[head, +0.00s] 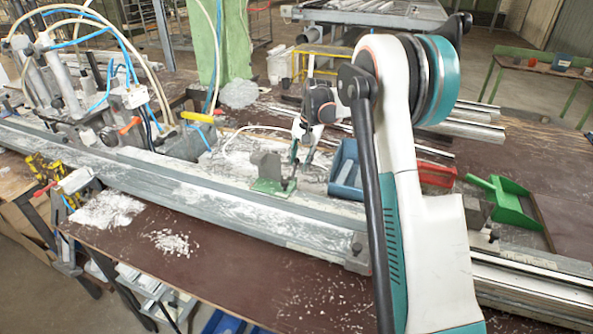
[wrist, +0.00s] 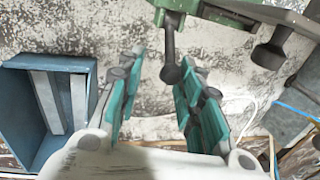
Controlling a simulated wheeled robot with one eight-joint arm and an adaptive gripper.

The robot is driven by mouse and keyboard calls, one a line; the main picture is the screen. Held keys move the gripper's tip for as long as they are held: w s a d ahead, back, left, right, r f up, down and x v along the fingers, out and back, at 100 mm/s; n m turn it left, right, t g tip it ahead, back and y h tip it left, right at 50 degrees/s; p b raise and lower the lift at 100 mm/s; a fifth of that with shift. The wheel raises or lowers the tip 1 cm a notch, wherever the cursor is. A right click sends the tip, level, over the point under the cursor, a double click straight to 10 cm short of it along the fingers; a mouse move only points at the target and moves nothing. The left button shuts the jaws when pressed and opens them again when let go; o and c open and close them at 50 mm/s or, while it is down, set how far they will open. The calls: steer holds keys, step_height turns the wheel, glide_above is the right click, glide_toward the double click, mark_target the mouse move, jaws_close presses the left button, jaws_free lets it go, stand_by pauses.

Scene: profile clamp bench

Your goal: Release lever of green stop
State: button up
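The green stop (head: 272,187) sits on the long grey profile bench, with a grey block (head: 266,164) on its base. Its green body (wrist: 235,14) shows along the top of the wrist view. A dark lever with a rounded knob (wrist: 171,74) reaches down from it into the space between my fingertips. My gripper (wrist: 163,62) is open, with teal pads on both sides of the lever; the knob is closer to the right finger, and I cannot tell whether they touch. In the head view my gripper (head: 293,160) is just behind and right of the stop, partly hiding the lever.
A blue bin (head: 345,189) stands right of my gripper; it also shows in the wrist view (wrist: 20,100). A second dark knob (wrist: 268,55) is right of the lever. A red bin (head: 436,175) and green dustpan (head: 508,207) lie farther right. Clamp machinery with hoses fills the left.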

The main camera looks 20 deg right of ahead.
step_height(320, 180, up, 11)
steer(key=s+d+p, duration=0.1)
steer(key=d+p, duration=0.1)
steer(key=p, duration=0.1)
steer(key=s+a+r+n+t+b, duration=0.1)
steer(key=s+a+n, duration=0.1)
steer(key=s+a, duration=0.3)
steer(key=s+a+r+n+t+h+b, duration=0.1)
steer(key=s+a, duration=0.4)
steer(key=s, duration=0.7)
steer(key=s+a+r+n+t+b, duration=0.1)
steer(key=s+a+r+n+b, duration=0.2)
steer(key=s+a, duration=0.2)
steer(key=shift+s+t+h, duration=0.4)
steer(key=shift+s, duration=1.4)
steer(key=shift+a+r, duration=0.1)
steer(key=s+a+f+n+t, duration=0.1)
steer(key=s+f, duration=0.2)
steer(key=s, duration=0.3)
steer(key=s+a+f+n, duration=0.2)
steer(key=s+f, duration=0.1)
steer(key=s, duration=0.3)
steer(key=shift+s+a+t, duration=0.15)
steer(key=shift+s+t, duration=0.25)
